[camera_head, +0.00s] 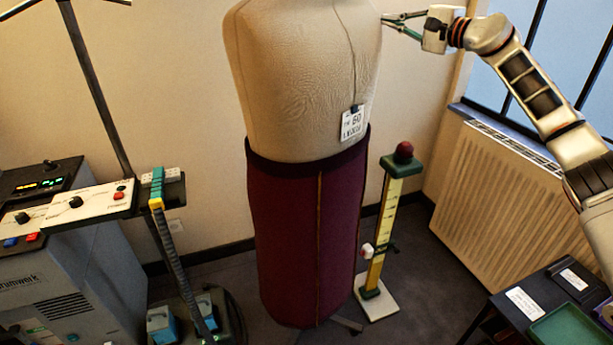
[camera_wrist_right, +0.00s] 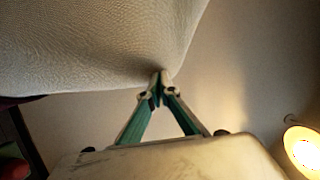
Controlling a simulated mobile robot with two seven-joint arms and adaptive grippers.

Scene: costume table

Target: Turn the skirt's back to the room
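The maroon skirt (camera_head: 290,235) hangs on a beige dress form (camera_head: 290,70) in the middle of the head view. A thin yellowish vertical line (camera_head: 319,245) runs down the side facing me, right of the skirt's centre. My right gripper (camera_head: 386,19) is at the form's upper right edge, well above the skirt. In the right wrist view its fingertips (camera_wrist_right: 159,82) meet at the edge of the pale form (camera_wrist_right: 90,45); I cannot tell whether they touch it. I see nothing held between them. My left gripper is not in view.
A white tag (camera_head: 353,125) hangs on the form. A yellow measuring post (camera_head: 389,230) with a red ball stands close right of the skirt. A grey machine (camera_head: 60,280) and control panel (camera_head: 85,203) are at left. A radiator (camera_head: 505,200) and dark table (camera_head: 500,322) are at right.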

